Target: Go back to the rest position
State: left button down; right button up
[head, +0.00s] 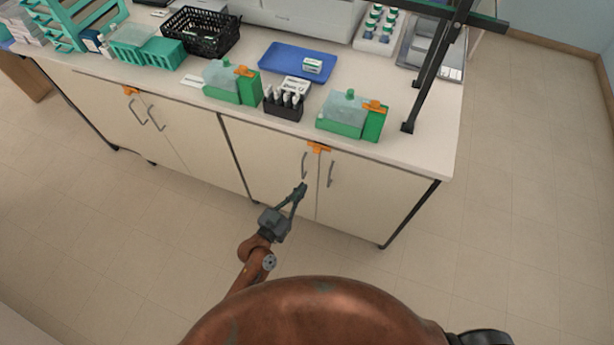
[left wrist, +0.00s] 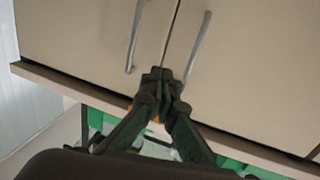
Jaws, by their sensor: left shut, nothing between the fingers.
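My left gripper (head: 300,190) is low in front of the bench cabinet, near the door handles and below the bench top. In the left wrist view its fingers (left wrist: 160,78) are together, with nothing between them. The cabinet doors (left wrist: 90,30) fill much of that view, with a metal handle on each side of the fingertips. I cannot tell from these views whether the fingers touch the doors. My right gripper cannot be made out; only a dark part shows at the lower right edge of the head view.
A dark metal frame (head: 425,85) stands at the right end. The floor (head: 520,230) to the right is clear.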

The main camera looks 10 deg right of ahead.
pick_arm(q)
jog(key=shift+s+d+v, duration=0.1)
jog(key=shift+d+v, duration=0.05)
jog(key=shift+v, duration=0.9)
jog(key=shift+s+d+v, duration=0.15)
jog(key=shift+v, duration=0.9)
pick_arm(e)
jog(key=shift+w+a+r, duration=0.1)
jog(key=shift+w+r, duration=0.15)
jog(key=shift+w, duration=0.35)
